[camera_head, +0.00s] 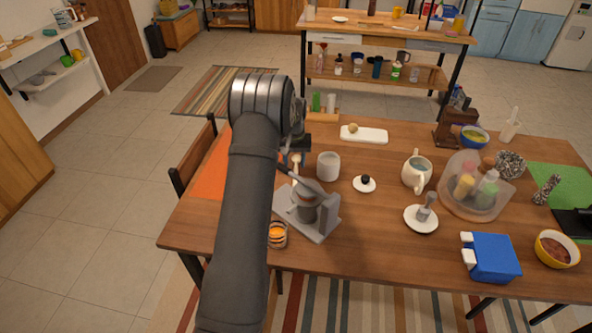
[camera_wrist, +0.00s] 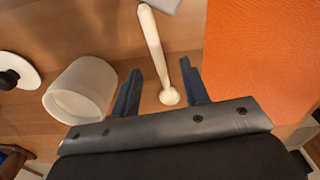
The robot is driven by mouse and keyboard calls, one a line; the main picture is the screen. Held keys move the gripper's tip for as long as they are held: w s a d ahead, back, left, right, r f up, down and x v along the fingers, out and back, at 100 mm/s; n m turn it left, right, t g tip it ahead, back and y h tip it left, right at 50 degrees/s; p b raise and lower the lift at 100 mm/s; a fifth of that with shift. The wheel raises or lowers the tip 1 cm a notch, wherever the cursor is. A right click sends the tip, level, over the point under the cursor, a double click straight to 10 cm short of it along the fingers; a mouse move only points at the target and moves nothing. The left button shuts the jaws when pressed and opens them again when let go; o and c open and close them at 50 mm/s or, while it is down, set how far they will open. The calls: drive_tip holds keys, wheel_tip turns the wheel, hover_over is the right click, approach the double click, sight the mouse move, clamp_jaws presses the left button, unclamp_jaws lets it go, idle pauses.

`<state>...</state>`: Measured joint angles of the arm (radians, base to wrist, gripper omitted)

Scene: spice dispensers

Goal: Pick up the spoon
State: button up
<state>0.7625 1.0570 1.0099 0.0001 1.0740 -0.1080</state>
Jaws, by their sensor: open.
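The spoon (camera_wrist: 153,40) is pale cream and lies on the wooden table. In the wrist view its long handle points up and its small rounded bowl is low, near my gripper's palm. My gripper (camera_wrist: 160,67) is open, with one dark finger on each side of the spoon. A gap shows on both sides, and neither finger appears to touch it. In the head view a small part of the spoon (camera_head: 296,159) shows beside my arm, which hides much of the area around it. The height of the fingers above the table is hard to tell.
A white cup (camera_wrist: 83,90) stands close to the left finger; it also shows in the head view (camera_head: 328,166). An orange mat (camera_wrist: 262,50) lies to the right in the wrist view. A grey stand (camera_head: 318,222) and a glass jar (camera_head: 277,235) are near my arm.

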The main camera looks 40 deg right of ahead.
sight(296, 172)
drive_tip(key=f, duration=0.5)
drive_tip(key=shift+d, duration=0.3)
drive_tip(key=shift+r, duration=0.1)
drive_tip(key=shift+c, duration=0.4)
clamp_jaws()
drive_tip(key=shift+r, duration=0.55)
drive_tip(key=r, duration=0.2)
drive_tip(key=s+r, duration=0.1)
drive_tip(key=shift+d+r, duration=0.2)
drive_tip(key=shift+r, duration=0.2)
drive_tip(key=s+d+r, duration=0.2)
drive_tip(key=s+r, duration=0.4)
drive_tip(key=s, duration=0.4)
drive_tip(key=shift+d, duration=0.4)
